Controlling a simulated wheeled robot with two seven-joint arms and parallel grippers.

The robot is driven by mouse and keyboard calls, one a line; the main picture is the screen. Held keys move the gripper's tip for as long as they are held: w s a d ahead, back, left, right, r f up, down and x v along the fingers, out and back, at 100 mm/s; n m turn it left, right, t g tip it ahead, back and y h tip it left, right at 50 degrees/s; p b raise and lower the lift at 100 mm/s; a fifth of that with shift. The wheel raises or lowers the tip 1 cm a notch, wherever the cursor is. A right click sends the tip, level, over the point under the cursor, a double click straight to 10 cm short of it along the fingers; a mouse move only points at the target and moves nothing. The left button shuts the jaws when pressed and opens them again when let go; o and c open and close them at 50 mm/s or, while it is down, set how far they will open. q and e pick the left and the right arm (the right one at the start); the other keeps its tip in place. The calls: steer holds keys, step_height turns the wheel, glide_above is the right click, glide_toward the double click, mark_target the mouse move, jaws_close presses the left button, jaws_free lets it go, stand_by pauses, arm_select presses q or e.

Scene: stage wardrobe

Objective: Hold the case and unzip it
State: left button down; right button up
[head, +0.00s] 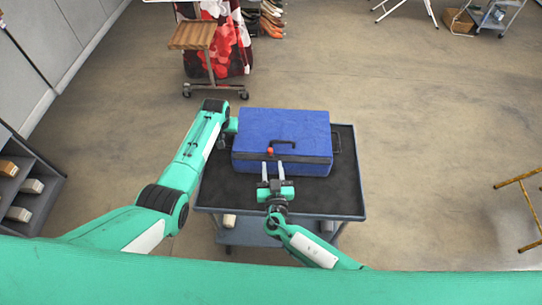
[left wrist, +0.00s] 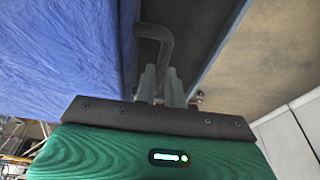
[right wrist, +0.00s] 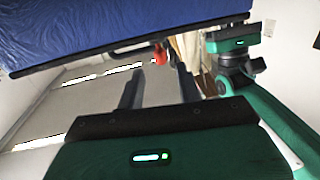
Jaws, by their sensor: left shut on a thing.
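The blue case (head: 283,127) lies closed on a dark-topped cart, with a dark zip seam along its front. A red zip pull (head: 270,151) sits on the front side, left of the middle, by the dark front handle (head: 284,142). The pull also shows in the right wrist view (right wrist: 160,55). My left gripper (head: 229,137) is at the case's left side, shut on the dark side handle (left wrist: 158,35). My right gripper (head: 273,165) is in front of the case, fingers apart and pointing at the pull. It looks empty, with the pull just beyond its fingertips.
The cart (head: 345,195) has bare room around the case and a lower shelf. A wooden-topped stand (head: 193,36) and a red patterned garment (head: 232,50) are behind. A shelf with shoes (head: 30,187) is at left and a yellow frame (head: 528,205) at right.

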steer(key=shift+s+d, duration=0.2)
steer(key=shift+s, duration=1)
steer(key=shift+s+d, duration=0.15)
steer(key=shift+s, duration=1)
arm_select(q)
steer(key=c, duration=1.4)
jaws_free()
steer(key=shift+r, duration=0.1)
steer(key=b+v, duration=0.1)
steer(key=v, duration=1.2)
steer(key=shift+r, duration=0.3)
arm_select(e)
steer(key=shift+f, duration=0.55)
